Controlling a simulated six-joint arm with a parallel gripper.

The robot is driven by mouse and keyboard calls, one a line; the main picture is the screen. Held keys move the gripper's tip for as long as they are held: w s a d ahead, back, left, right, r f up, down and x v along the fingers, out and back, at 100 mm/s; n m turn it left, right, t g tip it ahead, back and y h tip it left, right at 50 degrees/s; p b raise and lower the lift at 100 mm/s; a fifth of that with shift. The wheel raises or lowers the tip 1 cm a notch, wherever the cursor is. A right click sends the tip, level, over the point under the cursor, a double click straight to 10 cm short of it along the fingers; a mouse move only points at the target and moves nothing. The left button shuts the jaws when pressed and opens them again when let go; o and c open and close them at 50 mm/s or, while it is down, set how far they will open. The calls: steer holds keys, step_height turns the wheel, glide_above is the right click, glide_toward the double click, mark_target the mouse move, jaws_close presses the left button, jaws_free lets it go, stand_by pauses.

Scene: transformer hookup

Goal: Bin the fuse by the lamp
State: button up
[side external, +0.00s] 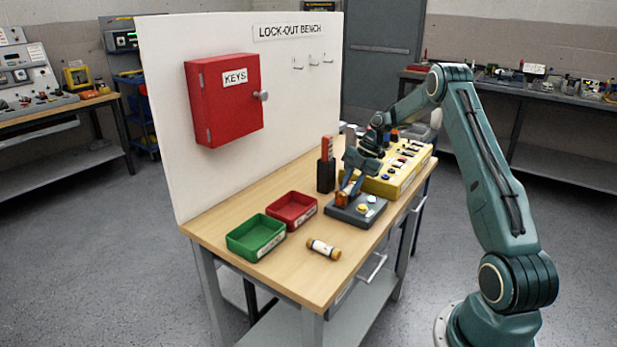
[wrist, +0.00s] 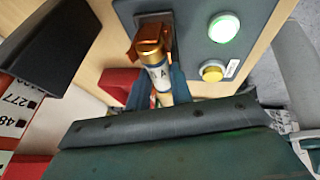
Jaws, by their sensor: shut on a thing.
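A fuse (wrist: 158,70) with a pale body, a blue band, a letter A and a coppery end cap is between my gripper's blue fingers (wrist: 157,88). Its capped end is at the copper clip of a dark base; I cannot tell whether it is still seated there. In the side view my gripper (side external: 348,183) is low over the left part of that dark base (side external: 345,215), shut on the fuse. The lamp (wrist: 224,27) on the base glows green, with a yellow button (wrist: 212,73) beside it. A red bin (side external: 314,212) and a green bin (side external: 233,247) stand to the left, both empty.
A second fuse (side external: 323,249) lies loose near the bench's front edge, right of the green bin. A black holder with a red-topped piece (side external: 326,174) stands close left of my gripper. A yellow control box (side external: 405,178) is behind it. The white panel (side external: 165,120) walls the left side.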

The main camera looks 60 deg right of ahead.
mark_target(351, 187)
jaws_close()
steer(key=shift+r, duration=2.05)
stand_by(0.6)
steer(key=shift+r, duration=2.4)
steer(key=w+a, duration=0.3)
steer(key=a, duration=0.5)
steer(key=w+a+r, duration=0.1)
steer(key=w+a, duration=0.3)
steer(key=a, duration=0.5)
steer(key=w+a, duration=0.4)
steer(key=a, duration=0.5)
steer(key=shift+r, duration=0.3)
steer(key=shift+a+f, duration=0.1)
steer(key=shift+f, duration=0.1)
